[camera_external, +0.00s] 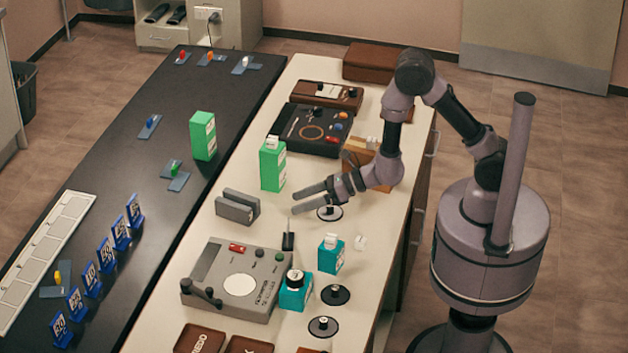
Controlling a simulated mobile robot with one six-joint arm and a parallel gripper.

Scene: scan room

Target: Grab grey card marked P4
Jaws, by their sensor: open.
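I cannot make out a grey card marked P4 in this view; no marking of that kind is readable. A grey slotted block (237,207) stands on the pale bench, left of my gripper. My gripper (296,201) is open and empty above the bench, with its fingers pointing left. Below its fingertips stands a small dark piece (288,241) with a thin upright part; whether this is a card seen edge-on, I cannot tell.
A green box (272,165) stands close behind my gripper. A dark panel (313,129) lies farther back. Blue numbered tags (106,256) stand on the black table (160,228) at left.

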